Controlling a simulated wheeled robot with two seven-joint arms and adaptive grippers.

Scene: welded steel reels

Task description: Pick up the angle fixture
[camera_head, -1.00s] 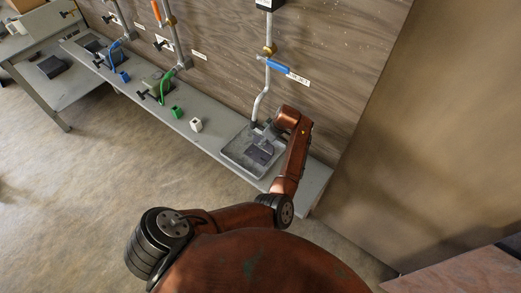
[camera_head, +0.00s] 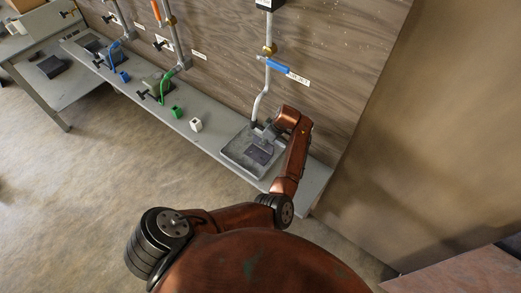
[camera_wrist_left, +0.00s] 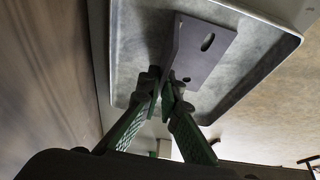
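The angle fixture (camera_wrist_left: 207,50) is a dark grey bent plate with a slot and a small hole in its flat flange. It is at the grey tray (camera_wrist_left: 260,55), and in the head view the fixture (camera_head: 260,155) shows small and dark there. My left gripper (camera_wrist_left: 162,88) has its green-padded fingers close together on either side of the fixture's upright flange, apparently shut on it. In the head view, the left gripper (camera_head: 264,138) is over the tray (camera_head: 238,160), partly hidden by the wrist. My right gripper is not in view.
The tray stands on a long grey bench (camera_head: 313,178) against a wooden wall. A white block (camera_head: 196,125), a green block (camera_head: 176,112) and a blue block (camera_head: 124,77) stand to the left. A pipe with a blue valve handle (camera_head: 278,66) rises behind the tray.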

